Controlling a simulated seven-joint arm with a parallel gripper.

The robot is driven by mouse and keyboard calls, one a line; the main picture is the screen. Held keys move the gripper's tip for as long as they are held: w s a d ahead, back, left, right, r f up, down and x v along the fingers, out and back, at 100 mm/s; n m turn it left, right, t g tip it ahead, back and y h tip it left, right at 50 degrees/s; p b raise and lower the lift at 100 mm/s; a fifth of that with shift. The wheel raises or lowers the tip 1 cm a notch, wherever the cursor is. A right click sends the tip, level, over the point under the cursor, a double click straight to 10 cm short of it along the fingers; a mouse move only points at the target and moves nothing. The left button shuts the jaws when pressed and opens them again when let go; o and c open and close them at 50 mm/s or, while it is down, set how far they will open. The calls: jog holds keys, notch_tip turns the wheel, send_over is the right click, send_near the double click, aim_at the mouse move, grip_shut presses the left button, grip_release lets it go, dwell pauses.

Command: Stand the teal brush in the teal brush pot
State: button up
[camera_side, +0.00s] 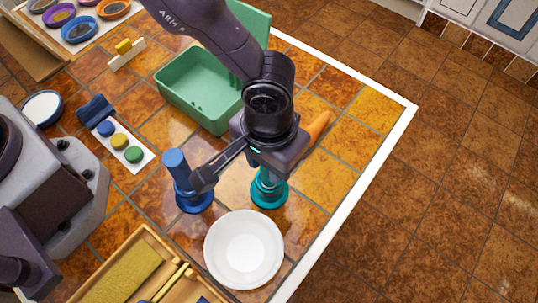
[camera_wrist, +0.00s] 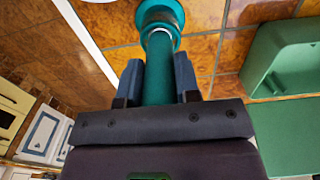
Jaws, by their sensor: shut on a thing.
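My gripper (camera_wrist: 158,68) is shut on the upright teal brush (camera_wrist: 159,82), with one finger on each side of its handle. In the side view my gripper (camera_side: 268,170) is at the teal pot (camera_side: 268,196), which stands on the tiled table. In the wrist view the teal pot (camera_wrist: 170,14) is straight beyond the fingers, in line with the brush. A pale ring shows where brush and pot meet in the picture. I cannot tell how deep the brush's lower end sits in the pot, or whether it touches bottom.
A blue brush (camera_side: 175,163) stands in a blue pot (camera_side: 194,203) close to the left. A white bowl (camera_side: 244,250) is just in front. A green bin (camera_side: 185,103) stands behind left, and an orange object (camera_side: 318,127) lies behind right. The table's white edge (camera_side: 380,160) is at right.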

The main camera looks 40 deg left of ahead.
jog(key=shift+f, duration=0.2)
jog(key=o, duration=1.1)
notch_tip(320, 180, up, 13)
jog(key=shift+s+f+m, duration=0.1)
jog(key=shift+m, duration=0.5)
jog(key=s+a+r+t, duration=0.2)
jog(key=a+r, duration=0.2)
jog(key=a, duration=0.6)
jog(key=s+a+r+t, duration=0.1)
jog(key=s+a+r, duration=0.2)
jog(key=a, duration=0.7)
jog(key=s+a+r+n+t, duration=0.1)
jog(key=s+a+r+t, duration=0.1)
jog(key=a+r, duration=0.4)
jog(key=shift+s+a+r+t, duration=0.1)
jog(key=shift+s+a, duration=0.1)
jog(key=shift+a, duration=0.65)
jog(key=shift+s+a+r+t, duration=0.1)
jog(key=shift+s+a, duration=0.15)
jog(key=shift+a, duration=0.6)
jog(key=shift+s+a+r+t, duration=0.1)
jog(key=shift+s+a, duration=0.1)
jog(key=shift+a, duration=0.65)
